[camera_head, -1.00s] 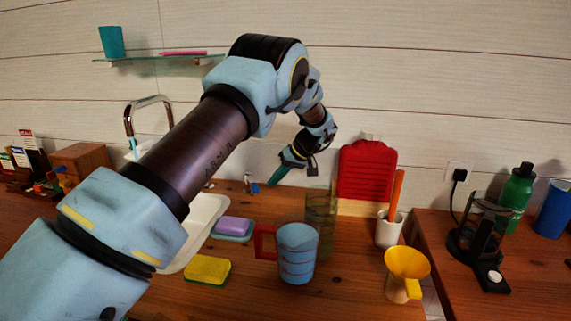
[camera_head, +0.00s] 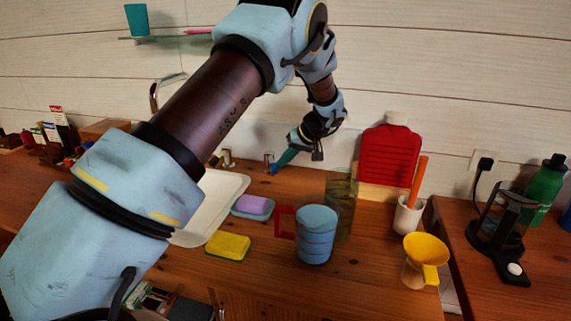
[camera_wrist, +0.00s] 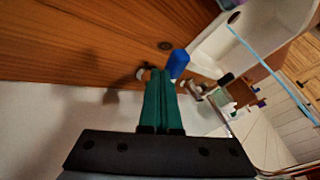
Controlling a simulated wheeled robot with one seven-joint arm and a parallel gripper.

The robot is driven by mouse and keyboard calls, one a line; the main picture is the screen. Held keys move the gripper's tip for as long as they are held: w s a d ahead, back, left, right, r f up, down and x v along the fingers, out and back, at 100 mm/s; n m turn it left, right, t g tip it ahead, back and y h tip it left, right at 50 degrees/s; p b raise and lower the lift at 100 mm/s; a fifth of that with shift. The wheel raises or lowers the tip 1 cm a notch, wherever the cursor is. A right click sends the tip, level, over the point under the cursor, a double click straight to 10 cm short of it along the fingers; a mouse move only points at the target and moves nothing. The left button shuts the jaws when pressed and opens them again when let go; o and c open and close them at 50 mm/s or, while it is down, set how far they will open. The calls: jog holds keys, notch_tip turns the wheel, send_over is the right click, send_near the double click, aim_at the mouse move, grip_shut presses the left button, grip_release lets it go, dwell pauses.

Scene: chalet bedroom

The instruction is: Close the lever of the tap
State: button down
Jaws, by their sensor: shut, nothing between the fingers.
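The tap's curved metal spout (camera_head: 154,95) rises behind the white sink (camera_head: 226,190), partly hidden by my arm. Two small metal fittings stand on the wooden counter behind the sink. The right one has a blue-tipped lever (camera_head: 273,169); its blue tip also shows in the wrist view (camera_wrist: 179,63). My gripper (camera_head: 279,167) has green fingers pressed together and is empty. In the wrist view my gripper (camera_wrist: 160,72) has its fingertips just left of the blue tip. They are very close; I cannot tell whether they touch.
A red-handled measuring jug (camera_head: 316,238), a tall glass (camera_head: 341,205), a purple soap on a dish (camera_head: 251,205) and a yellow sponge (camera_head: 228,245) stand in front of my gripper.

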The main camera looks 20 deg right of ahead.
aim_at(272, 166)
jog(key=a+m+b, duration=0.1)
jog(key=m+h+b, duration=0.1)
jog(key=b, duration=0.1)
jog(key=shift+a+f+t, duration=0.3)
jog(key=shift+a, duration=0.1)
jog(key=a+m+h+b, duration=0.1)
jog(key=m+b, duration=0.1)
jog(key=shift+a+r+b, duration=0.1)
jog(key=shift+a+b, duration=0.2)
jog(key=shift+b, duration=0.1)
jog(key=shift+w+a+r+b, duration=0.15)
jog(key=shift+w+a+b, duration=0.1)
jog(key=shift+a+b, duration=0.35)
